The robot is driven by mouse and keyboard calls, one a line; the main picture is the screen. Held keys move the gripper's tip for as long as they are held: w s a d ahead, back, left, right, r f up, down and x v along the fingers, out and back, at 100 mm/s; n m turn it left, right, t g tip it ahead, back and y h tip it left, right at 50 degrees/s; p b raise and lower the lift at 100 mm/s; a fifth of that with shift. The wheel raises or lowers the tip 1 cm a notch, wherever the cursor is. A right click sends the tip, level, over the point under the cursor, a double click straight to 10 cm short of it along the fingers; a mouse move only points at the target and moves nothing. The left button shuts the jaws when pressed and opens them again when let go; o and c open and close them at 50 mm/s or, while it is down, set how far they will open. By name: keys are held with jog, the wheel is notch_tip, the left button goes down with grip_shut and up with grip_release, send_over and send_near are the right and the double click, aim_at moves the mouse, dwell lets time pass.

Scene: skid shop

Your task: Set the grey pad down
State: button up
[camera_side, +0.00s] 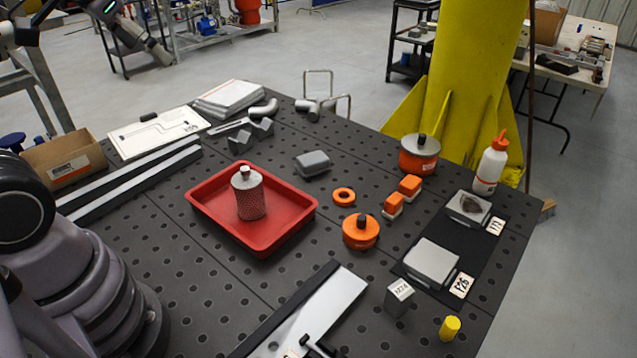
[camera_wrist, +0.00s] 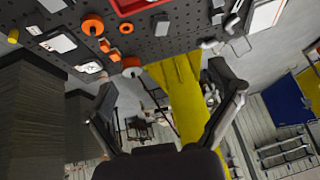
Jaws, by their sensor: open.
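A grey pad (camera_side: 313,162), a low block with rounded edges, lies flat on the dark perforated table (camera_side: 330,215), behind the red tray and apart from everything near it. It also shows in the wrist view (camera_wrist: 162,25). My gripper (camera_wrist: 163,85) is open, its two dark fingers spread wide in the wrist view with nothing between them. The table appears upside down beyond them, so the gripper is well away from the pad. I cannot clearly make out the gripper in the side view.
A red tray (camera_side: 287,240) holds a knurled metal cylinder (camera_side: 249,200). Orange parts include a ring (camera_side: 343,196) and a knobbed disc (camera_side: 360,231). A black mat (camera_side: 480,238) bears a light grey block (camera_side: 432,261). A yellow column (camera_side: 462,85) stands behind the table.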

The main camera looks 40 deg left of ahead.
jog(key=s+d+h, duration=0.1)
jog(key=s+d, duration=0.1)
jog(key=s, duration=0.6)
jog(key=shift+s+d+f+g, duration=0.15)
jog(key=shift+d+f+g, duration=0.15)
jog(key=shift+f, duration=0.15)
